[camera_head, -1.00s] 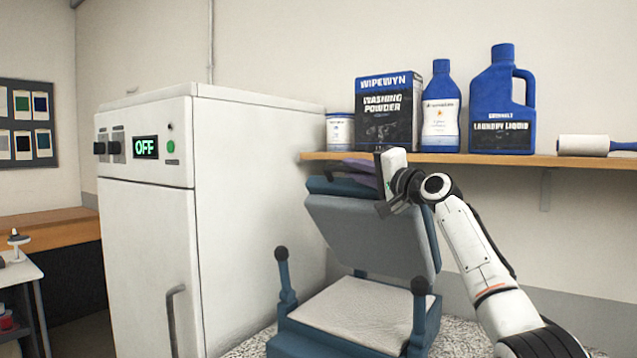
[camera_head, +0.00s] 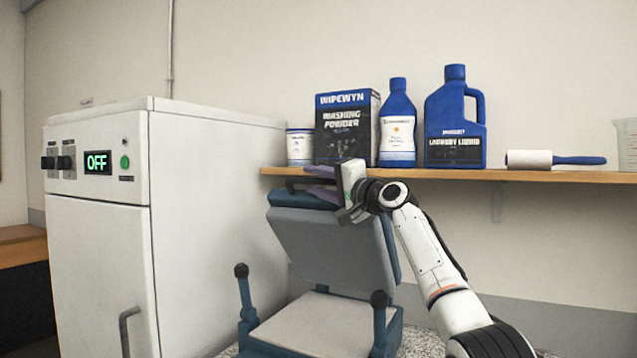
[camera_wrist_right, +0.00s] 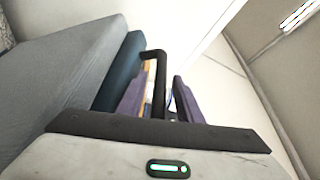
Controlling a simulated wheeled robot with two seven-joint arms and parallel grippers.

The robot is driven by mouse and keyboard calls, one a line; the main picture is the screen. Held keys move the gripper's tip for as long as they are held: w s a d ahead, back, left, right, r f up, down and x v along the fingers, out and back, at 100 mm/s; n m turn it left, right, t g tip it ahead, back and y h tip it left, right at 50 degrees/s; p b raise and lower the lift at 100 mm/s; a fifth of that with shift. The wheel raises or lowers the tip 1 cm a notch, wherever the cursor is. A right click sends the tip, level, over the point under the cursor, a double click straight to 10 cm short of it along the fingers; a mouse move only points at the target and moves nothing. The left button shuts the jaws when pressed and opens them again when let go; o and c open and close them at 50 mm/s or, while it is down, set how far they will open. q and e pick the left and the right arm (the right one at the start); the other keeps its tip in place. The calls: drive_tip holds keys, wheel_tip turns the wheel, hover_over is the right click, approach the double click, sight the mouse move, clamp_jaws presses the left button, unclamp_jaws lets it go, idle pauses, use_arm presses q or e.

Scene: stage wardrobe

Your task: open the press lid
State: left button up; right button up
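The clothes press (camera_head: 318,322) has a blue frame and a pale lower pad. Its grey-padded lid (camera_head: 335,240) stands raised and tilted back, well clear of the pad. My right gripper (camera_head: 321,183) is at the lid's top edge, with its purple fingers apart. In the right wrist view the black lid handle (camera_wrist_right: 158,85) runs between the open fingers (camera_wrist_right: 160,98), with a gap showing beside it. The grey lid padding (camera_wrist_right: 65,65) fills the left of that view. My left gripper is not in view.
A white cabinet (camera_head: 215,220) with an OFF display stands left of the press. A wooden shelf (camera_head: 480,174) behind it carries a powder box (camera_head: 345,128), blue bottles (camera_head: 455,120), a tub (camera_head: 300,146) and a lint roller (camera_head: 550,159). The shelf is close to my right gripper.

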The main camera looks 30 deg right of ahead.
drive_tip(key=shift+s+d+f+b, duration=0.1)
drive_tip(key=shift+s+f+b, duration=0.05)
drive_tip(key=shift+s+b, duration=0.25)
drive_tip(key=r+b+v, duration=0.1)
drive_tip(key=b+v, duration=0.2)
drive_tip(key=v, duration=0.6)
drive_tip(key=shift+s+f+b, duration=0.25)
drive_tip(key=shift+f+b, duration=0.05)
drive_tip(key=shift+f, duration=0.1)
drive_tip(key=shift+f, duration=0.1)
